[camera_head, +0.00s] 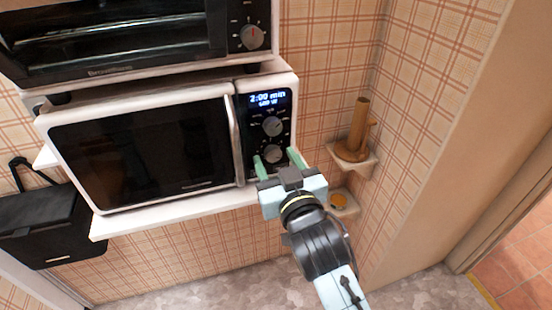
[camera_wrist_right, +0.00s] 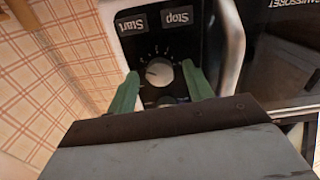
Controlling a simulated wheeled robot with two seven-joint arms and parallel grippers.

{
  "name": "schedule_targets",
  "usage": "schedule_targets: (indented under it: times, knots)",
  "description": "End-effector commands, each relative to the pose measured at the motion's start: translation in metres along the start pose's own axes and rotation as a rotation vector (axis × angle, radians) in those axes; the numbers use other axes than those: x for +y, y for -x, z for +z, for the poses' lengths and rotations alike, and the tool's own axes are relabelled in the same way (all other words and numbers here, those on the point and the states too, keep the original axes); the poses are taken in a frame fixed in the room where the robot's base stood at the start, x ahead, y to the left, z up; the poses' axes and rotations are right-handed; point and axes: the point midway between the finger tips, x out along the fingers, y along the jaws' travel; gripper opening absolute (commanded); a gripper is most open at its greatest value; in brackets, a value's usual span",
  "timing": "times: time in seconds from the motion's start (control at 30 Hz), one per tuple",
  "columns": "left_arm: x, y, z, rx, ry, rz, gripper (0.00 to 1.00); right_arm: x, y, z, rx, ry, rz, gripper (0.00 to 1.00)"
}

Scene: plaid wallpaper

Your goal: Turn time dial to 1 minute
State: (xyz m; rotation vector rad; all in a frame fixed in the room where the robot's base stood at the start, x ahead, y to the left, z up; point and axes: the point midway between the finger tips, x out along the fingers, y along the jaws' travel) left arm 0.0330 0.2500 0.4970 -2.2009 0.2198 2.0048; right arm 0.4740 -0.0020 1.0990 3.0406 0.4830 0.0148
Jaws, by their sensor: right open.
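The white microwave (camera_head: 218,88) has a black control panel whose lit display (camera_head: 268,99) reads "2:00 min" and "600 W". An upper dial (camera_head: 272,126) and a lower dial (camera_head: 273,154) sit below the display; I cannot read which is the time dial. My right gripper (camera_head: 281,157) is open, its green fingers on either side of the lower dial. In the right wrist view, upside down, the lower dial (camera_wrist_right: 160,72) shows between the fingertips (camera_wrist_right: 163,78); contact cannot be told. My left gripper is not in view.
A black toaster oven (camera_head: 110,40) stands on the microwave. To the right, a small corner shelf (camera_head: 352,165) holds a brown wooden object (camera_head: 358,130). A black bin-like box (camera_head: 40,220) is at lower left.

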Motion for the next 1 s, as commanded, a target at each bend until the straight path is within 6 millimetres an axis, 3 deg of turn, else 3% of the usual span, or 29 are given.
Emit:
schedule_targets:
  times: [0.4,0.73,1.0]
  knots:
    - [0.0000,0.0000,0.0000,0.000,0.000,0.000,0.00,0.0001,-0.0079,-0.0001,0.000,0.000,0.000,0.50]
    - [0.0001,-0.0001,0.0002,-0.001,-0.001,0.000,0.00,0.0001,-0.0076,0.0000,0.000,0.000,0.000,0.07]
    - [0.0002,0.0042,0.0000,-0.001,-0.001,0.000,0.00,0.0001,-0.0076,-0.0005,-0.002,0.028,0.000,0.07]
